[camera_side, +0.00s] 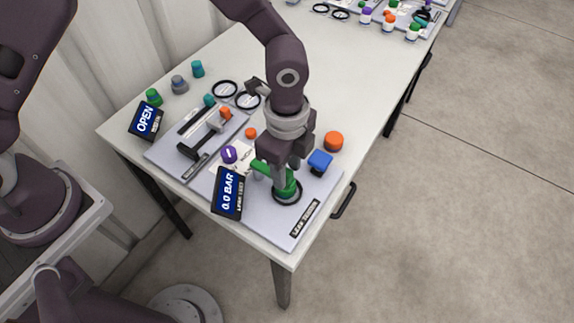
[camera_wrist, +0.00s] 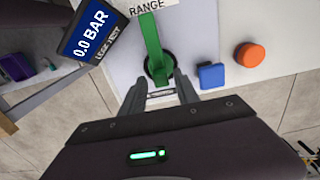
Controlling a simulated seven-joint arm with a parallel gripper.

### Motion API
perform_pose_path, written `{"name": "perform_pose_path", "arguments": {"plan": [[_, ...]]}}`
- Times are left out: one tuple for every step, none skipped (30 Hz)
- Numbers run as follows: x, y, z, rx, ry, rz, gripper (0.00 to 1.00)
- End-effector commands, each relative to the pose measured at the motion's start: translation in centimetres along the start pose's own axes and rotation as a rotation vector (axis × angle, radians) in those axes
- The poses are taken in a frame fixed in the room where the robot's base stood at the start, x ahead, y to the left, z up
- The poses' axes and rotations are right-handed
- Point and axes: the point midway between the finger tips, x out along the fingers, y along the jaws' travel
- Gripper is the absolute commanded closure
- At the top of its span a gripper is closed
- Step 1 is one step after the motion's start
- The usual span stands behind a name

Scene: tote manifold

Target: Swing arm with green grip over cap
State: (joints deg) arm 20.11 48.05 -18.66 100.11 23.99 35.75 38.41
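A green lever (camera_side: 262,167) with a rounded green pivot end (camera_side: 291,189) stands on the grey panel's right part. The lever also shows in the wrist view (camera_wrist: 152,42), pointing away from my gripper, with its pivot end in a dark ring. My gripper (camera_side: 283,180) is low over the pivot end in the side view and partly hides it. In the wrist view its fingers (camera_wrist: 160,88) are spread, just short of or beside the dark ring; contact cannot be told. Which part is the cap is unclear; a purple-topped round piece (camera_side: 229,155) stands left of the lever.
A "0.0 BAR" display (camera_side: 228,192) stands close left of my gripper. A blue block (camera_side: 320,161) and an orange knob (camera_side: 333,141) are to its right. A second panel carries a black T-handle (camera_side: 193,151), with an "OPEN" display (camera_side: 146,120) nearby.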

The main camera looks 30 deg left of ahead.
Motion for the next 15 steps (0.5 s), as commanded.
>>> {"name": "perform_pose_path", "arguments": {"plan": [[0.0, 0.0, 0.0, -0.001, 0.0, 0.0, 0.58], [0.0, 0.0, 0.0, -0.001, 0.0, 0.0, 0.58], [0.0, 0.0, 0.0, -0.002, 0.0, 0.0, 0.58], [0.1, 0.0, 0.0, -0.002, 0.0, 0.0, 0.58], [0.1, 0.0, 0.0, -0.002, 0.0, 0.0, 0.58], [0.1, 0.0, 0.0, -0.002, -0.001, 0.0, 0.58], [0.1, 0.0, 0.1, -0.002, -0.001, 0.0, 0.58], [0.1, 0.0, 0.1, -0.003, -0.001, 0.0, 0.58], [-0.1, -0.1, 0.0, -0.003, 0.0, 0.0, 0.58], [-0.4, -0.1, 0.0, -0.003, 0.0, -0.001, 0.58], [-0.8, -0.1, 0.0, -0.004, 0.0, -0.001, 0.58], [-1.5, -0.1, 0.0, -0.005, 0.002, -0.002, 0.58], [-2.2, -0.1, 0.0, -0.005, 0.002, -0.004, 0.58], [-2.8, -0.2, 0.1, -0.005, 0.002, -0.004, 0.58], [-3.8, -0.2, 0.0, -0.004, 0.002, -0.005, 0.58]]}}
